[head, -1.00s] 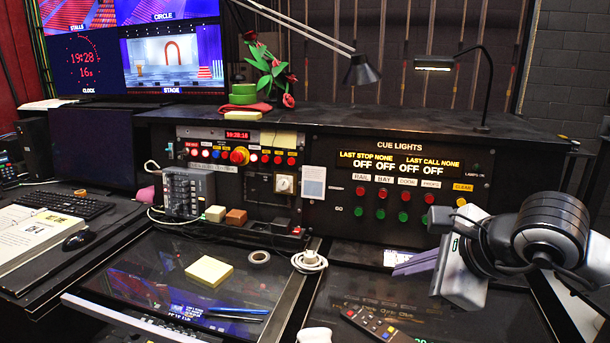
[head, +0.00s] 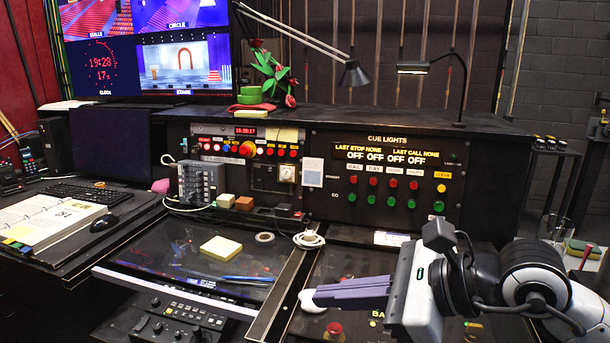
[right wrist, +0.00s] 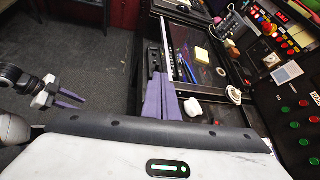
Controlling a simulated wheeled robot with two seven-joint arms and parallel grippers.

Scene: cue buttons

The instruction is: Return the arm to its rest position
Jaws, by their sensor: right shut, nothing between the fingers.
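My right gripper (head: 316,296) is at the lower right of the head view, its purple fingers together and pointing left, with nothing between them. It is in front of the cue lights panel (head: 340,215), above the lower desk and apart from the buttons. Its fingers also show in the right wrist view (right wrist: 160,97), over the desk's edge. My left gripper (right wrist: 72,99) shows at the left of the right wrist view, over the floor, with its two purple fingers apart. The panel shows OFF over each channel, with red buttons above green ones.
A white rounded object (head: 309,303) is at the right fingertips in the head view; contact cannot be told. A yellow note pad (head: 221,249) and a tape roll (head: 264,238) lie on the glass desk. An open binder (head: 52,222) lies left. A lamp (head: 412,69) overhangs the console.

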